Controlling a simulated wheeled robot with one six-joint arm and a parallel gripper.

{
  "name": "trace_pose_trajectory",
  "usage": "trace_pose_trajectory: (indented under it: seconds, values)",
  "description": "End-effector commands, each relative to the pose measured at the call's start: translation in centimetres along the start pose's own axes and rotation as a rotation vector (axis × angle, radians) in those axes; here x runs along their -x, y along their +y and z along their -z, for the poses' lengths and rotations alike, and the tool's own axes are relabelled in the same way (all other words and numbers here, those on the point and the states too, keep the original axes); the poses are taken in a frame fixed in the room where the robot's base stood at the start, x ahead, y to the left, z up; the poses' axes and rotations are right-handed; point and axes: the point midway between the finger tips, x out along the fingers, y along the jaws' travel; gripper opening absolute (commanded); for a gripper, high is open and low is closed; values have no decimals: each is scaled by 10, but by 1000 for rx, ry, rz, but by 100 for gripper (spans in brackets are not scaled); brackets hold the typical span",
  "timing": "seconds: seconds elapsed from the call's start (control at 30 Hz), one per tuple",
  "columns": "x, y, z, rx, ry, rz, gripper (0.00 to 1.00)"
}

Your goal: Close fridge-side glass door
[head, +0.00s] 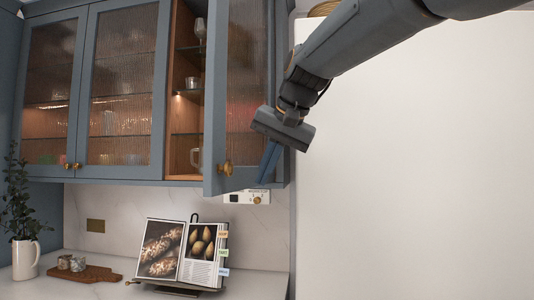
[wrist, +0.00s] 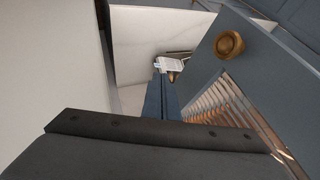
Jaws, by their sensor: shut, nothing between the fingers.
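The fridge-side glass door (head: 240,80) is the rightmost cabinet door, with a blue-grey frame, ribbed glass and a brass knob (head: 226,168). It stands ajar, swung outward, with its free edge at the left and an open gap beside it. My gripper (head: 263,180) is shut and empty, at the outer side of the door near its lower right part. In the wrist view the shut fingers (wrist: 161,82) point ahead, and the door frame with its knob (wrist: 229,44) is to their right. I cannot tell whether the fingers touch the door.
The large pale fridge side (head: 420,160) fills the right. Two other glass doors (head: 122,80) are shut at the left. Below, the counter holds an open cookbook on a stand (head: 185,250), a wooden board (head: 88,274) and a plant in a white jug (head: 25,258).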

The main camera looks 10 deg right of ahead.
Motion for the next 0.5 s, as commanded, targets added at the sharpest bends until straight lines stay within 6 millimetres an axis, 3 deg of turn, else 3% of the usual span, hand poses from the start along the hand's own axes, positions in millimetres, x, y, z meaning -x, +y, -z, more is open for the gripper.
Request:
trace_pose_trajectory:
  seconds: [0.13, 0.3, 0.5]
  values:
    - [-26, -3, -1, 1, -4, -1, 0]
    - [-34, -26, 0, 3, -3, 0, 0]
    - [-40, -35, 0, 1, 0, 0, 0]
